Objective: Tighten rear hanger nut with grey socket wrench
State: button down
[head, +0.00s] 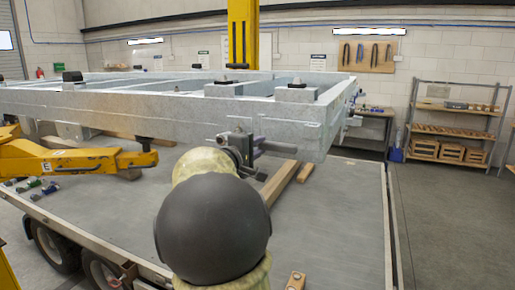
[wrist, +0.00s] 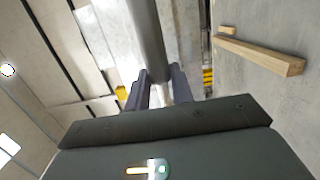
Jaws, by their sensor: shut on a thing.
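The galvanised trailer frame (head: 150,108) spans the head view above a grey deck. My gripper (wrist: 158,80) is shut on the grey socket wrench (wrist: 146,35), whose round grey shaft runs away from between the fingers in the wrist view. In the head view my arm hides most of the gripper, which is under the near side of the frame towards its right end.
Wooden beams (head: 279,184) lie on the deck (head: 335,215) below the frame; one also shows in the wrist view (wrist: 262,55). A yellow lift arm (head: 70,158) reaches in from the left. A shelf rack (head: 453,125) stands at the back right. The right deck is mostly clear.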

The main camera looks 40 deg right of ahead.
notch_tip(320, 180, up, 6)
jog(key=w+n+p, duration=0.1)
jog(key=n+p, duration=0.3)
jog(key=n, duration=0.2)
jog(key=shift+w+a+h, duration=0.2)
jog(key=shift+a+h, duration=0.15)
jog(key=shift+h, duration=0.05)
jog(key=shift+d+r, duration=0.1)
jog(key=shift+r, duration=0.05)
jog(key=shift+p+x, duration=0.7)
jog(key=shift+x, duration=0.1)
jog(key=shift+w+d+b, duration=0.35)
jog(key=shift+w+d, duration=0.2)
jog(key=shift+d, duration=0.35)
jog(key=shift+x, duration=1.15)
jog(key=shift+w, duration=0.15)
